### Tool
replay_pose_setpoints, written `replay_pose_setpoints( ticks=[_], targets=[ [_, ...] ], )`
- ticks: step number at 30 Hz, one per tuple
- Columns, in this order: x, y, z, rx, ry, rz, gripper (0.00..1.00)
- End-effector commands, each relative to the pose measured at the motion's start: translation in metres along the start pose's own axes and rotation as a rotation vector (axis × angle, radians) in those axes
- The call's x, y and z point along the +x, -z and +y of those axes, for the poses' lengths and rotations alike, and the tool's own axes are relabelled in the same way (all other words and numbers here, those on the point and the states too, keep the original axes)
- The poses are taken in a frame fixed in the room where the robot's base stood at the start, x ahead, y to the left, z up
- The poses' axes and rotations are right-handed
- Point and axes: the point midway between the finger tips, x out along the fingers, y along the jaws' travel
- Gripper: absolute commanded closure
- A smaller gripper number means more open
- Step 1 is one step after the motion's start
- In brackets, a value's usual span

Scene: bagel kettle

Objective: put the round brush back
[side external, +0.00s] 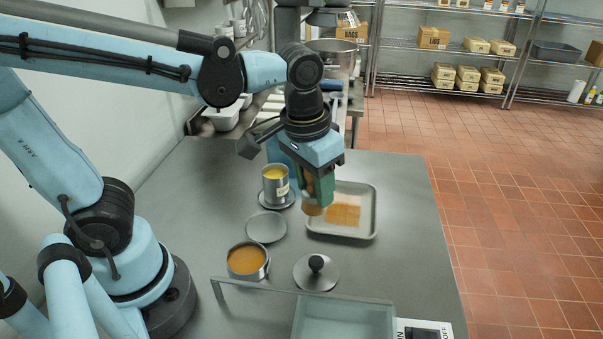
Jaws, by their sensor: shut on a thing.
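My gripper (319,192) points down over the left edge of the shallow tray, above the steel table. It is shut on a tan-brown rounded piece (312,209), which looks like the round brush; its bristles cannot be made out. The held piece shows below the green fingers, and I cannot tell whether it touches the tray. To its left a metal can (276,184) with yellow contents stands on a grey round dish. An empty grey round dish (266,227) lies in front of that.
The shallow tray (371,212) holds a brown patch. A pot (247,262) of orange-brown liquid and a round lid (316,273) with a black knob stand nearer. A pale rectangular bin (345,320) is at the front, beside an OFF label (427,330). The table's right side is clear.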

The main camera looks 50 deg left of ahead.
Motion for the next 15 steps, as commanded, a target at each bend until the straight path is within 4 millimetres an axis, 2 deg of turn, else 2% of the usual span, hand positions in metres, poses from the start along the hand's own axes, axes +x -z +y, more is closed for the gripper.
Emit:
replay_pose_setpoints(
  ticks=[1, 6, 12, 15],
  targets=[
    [-0.003, -0.012, 0.001, 0.005, -0.001, 0.000, 0.93],
    [-0.010, -0.045, 0.002, 0.012, -0.002, 0.002, 0.93],
    [-0.012, -0.073, 0.002, 0.018, -0.003, 0.003, 0.93],
    [-0.011, -0.080, 0.001, 0.019, -0.003, 0.003, 0.93]
  ],
)
